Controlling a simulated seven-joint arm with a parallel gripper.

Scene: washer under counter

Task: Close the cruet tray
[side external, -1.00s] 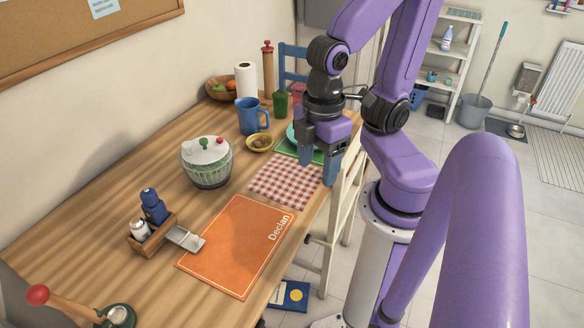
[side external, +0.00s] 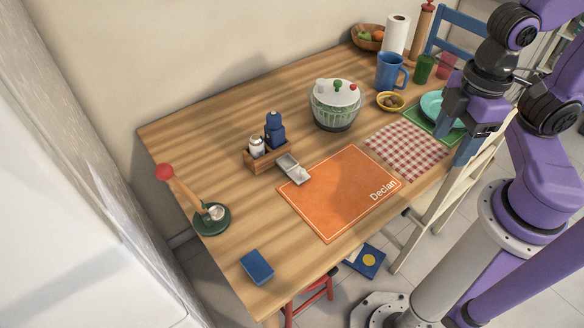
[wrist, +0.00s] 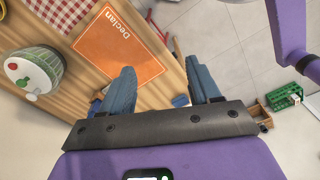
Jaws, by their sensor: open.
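The cruet tray, a small wooden caddy (side external: 262,158), stands on the wooden table in the side external view. It holds a white-and-dark shaker (side external: 257,147) and a dark blue bottle (side external: 275,130). A shallow grey drawer (side external: 293,169) sticks out of its front right side, close to the orange mat's corner. My gripper (side external: 459,128) is at the table's right edge, beside the checked cloth and well away from the caddy. Its blue fingers are apart and empty, also in the wrist view (wrist: 160,72). I cannot make out the caddy in the wrist view.
An orange mat (side external: 335,200) lies between the drawer and the table's front edge. A salad spinner (side external: 336,108) stands behind it. A pale chair (side external: 440,205) is by the right edge.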

